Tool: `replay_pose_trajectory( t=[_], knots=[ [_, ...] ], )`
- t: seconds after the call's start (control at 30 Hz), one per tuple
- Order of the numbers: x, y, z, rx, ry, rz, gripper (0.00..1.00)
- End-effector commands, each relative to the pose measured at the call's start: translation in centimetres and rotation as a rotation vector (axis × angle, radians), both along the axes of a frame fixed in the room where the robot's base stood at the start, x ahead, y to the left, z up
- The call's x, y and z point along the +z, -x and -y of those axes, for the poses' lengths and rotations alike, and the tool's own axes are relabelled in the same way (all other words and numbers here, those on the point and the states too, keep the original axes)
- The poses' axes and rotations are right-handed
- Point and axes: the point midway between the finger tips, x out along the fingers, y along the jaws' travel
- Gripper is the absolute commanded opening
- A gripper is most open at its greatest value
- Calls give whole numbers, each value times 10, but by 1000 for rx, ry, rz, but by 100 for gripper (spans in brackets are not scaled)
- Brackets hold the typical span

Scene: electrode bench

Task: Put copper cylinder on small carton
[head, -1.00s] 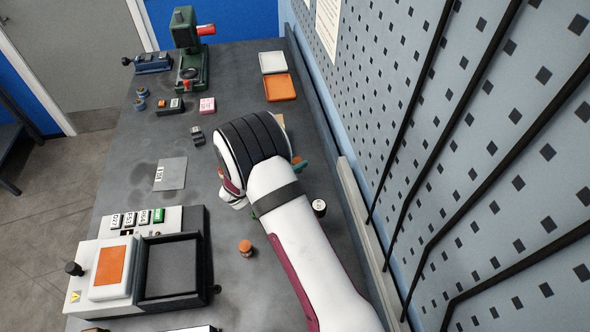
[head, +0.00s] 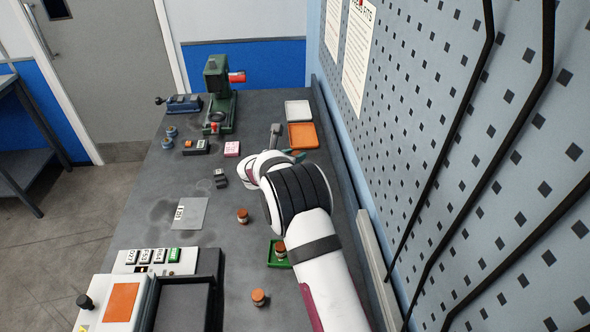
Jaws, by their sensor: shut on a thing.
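My gripper (head: 296,155) shows only as a dark teal part beside my white wrist, just in front of the orange tray. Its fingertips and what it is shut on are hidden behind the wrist. Copper-coloured cylinders stand in view: one (head: 242,215) on open bench, one (head: 280,250) on a green tray (head: 272,262), one (head: 258,298) nearer the front. I cannot tell whether the task's copper cylinder is one of these or the held thing.
An orange tray (head: 302,136) and a white tray (head: 298,111) lie at the back right. A green press (head: 219,95) stands at the back. A grey upright part (head: 275,131) shows beyond my wrist. A pegboard wall (head: 450,150) bounds the right.

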Motion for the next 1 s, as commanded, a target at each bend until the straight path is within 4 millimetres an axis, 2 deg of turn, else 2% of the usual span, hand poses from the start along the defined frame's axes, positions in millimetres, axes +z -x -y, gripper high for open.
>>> replay_pose_trajectory(
  t=[0.23, 0.57, 0.6, 0.7, 0.73, 1.0],
  knots=[
    [-41, 0, 0, 0, 1, -1, 0],
    [-45, 0, 0, -2, -1, 2, 0],
    [-45, 0, 0, -2, -1, 1, 44],
    [-45, 0, 0, -2, -1, 1, 62],
    [-45, 0, 0, -2, -1, 1, 66],
    [-44, 0, 0, -2, -1, 1, 66]
  ],
)
